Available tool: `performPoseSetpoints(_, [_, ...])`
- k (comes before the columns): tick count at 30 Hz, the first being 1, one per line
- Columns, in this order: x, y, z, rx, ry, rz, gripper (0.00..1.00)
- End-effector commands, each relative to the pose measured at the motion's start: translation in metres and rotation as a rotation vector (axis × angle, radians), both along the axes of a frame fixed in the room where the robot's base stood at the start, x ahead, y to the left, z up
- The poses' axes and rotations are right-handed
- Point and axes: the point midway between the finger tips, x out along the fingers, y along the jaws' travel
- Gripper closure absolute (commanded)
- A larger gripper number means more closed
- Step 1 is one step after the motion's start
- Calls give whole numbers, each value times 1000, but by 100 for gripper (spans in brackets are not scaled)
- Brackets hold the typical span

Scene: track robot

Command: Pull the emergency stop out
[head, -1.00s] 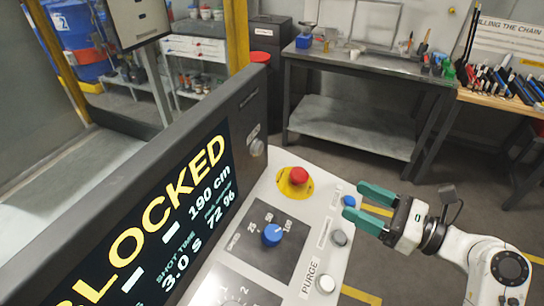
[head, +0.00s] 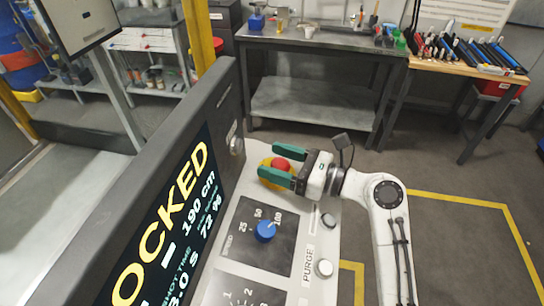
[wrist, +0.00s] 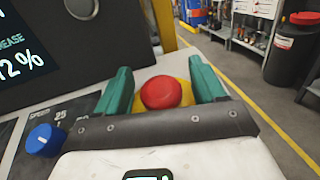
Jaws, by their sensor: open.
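The emergency stop (head: 281,165) is a red mushroom button on a round yellow plate, at the far end of the grey control panel (head: 290,217). My gripper (head: 283,171) is at the button, with its two green fingers apart. In the wrist view the red button (wrist: 161,93) sits between the green fingers, with a visible gap to each finger. The button's lower part and much of the yellow plate are hidden in the head view by my gripper.
A dark screen housing (head: 150,190) reading LOCKED in part stands along the panel's left side. A metal workbench (head: 315,42) stands behind; open floor lies right.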

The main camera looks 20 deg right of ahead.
Motion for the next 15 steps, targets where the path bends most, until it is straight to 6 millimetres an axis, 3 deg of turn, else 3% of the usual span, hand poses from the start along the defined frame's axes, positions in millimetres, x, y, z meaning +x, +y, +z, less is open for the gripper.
performPoseSetpoints(14, [10,9,0,0,0,0,31])
performPoseSetpoints(15, [10,9,0,0,0,0,34])
